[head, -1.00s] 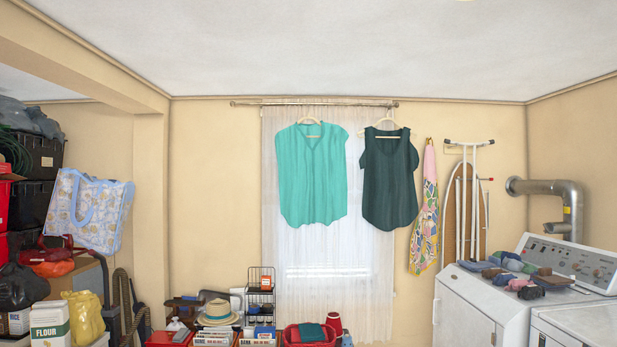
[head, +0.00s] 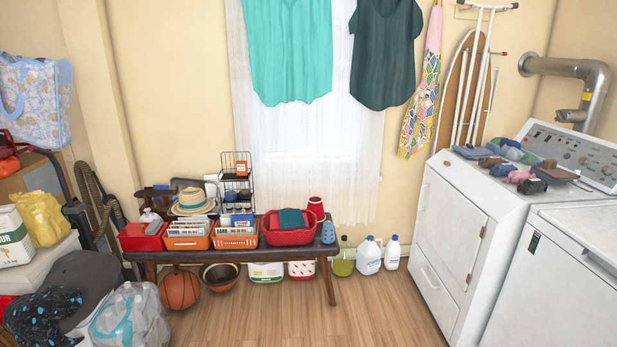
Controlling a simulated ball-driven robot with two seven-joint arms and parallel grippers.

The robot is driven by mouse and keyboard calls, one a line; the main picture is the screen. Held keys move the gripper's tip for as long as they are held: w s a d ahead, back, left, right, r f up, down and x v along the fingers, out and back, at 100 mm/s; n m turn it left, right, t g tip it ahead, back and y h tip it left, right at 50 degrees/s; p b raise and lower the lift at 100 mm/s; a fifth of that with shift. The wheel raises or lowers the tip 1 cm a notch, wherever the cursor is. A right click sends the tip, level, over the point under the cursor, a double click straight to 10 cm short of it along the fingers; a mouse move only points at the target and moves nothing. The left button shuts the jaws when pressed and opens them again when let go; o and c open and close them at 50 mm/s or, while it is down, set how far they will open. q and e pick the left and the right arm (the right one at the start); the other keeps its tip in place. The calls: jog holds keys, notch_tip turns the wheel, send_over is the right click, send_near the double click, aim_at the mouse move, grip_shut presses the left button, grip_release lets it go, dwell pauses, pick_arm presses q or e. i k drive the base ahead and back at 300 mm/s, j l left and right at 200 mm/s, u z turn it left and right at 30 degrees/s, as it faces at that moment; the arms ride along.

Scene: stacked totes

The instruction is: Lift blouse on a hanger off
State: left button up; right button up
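Two blouses hang in front of the window at the back wall. The teal blouse (head: 288,52) is on the left and the dark green blouse (head: 386,55) is on the right, apart from each other. Their upper parts, the hangers and the rod are cut off by the top edge of the head view. Neither of my grippers shows in the head view.
A wooden bench (head: 262,249) with baskets, a hat and a small rack stands below the window. White machines (head: 450,235) stand at the right. Bags and boxes crowd the left. An ironing board (head: 463,80) and apron (head: 423,95) hang right. The wooden floor (head: 330,322) in front is clear.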

aim_at(291, 41)
jog(key=i+z, duration=0.25)
jog(key=i, duration=2.25)
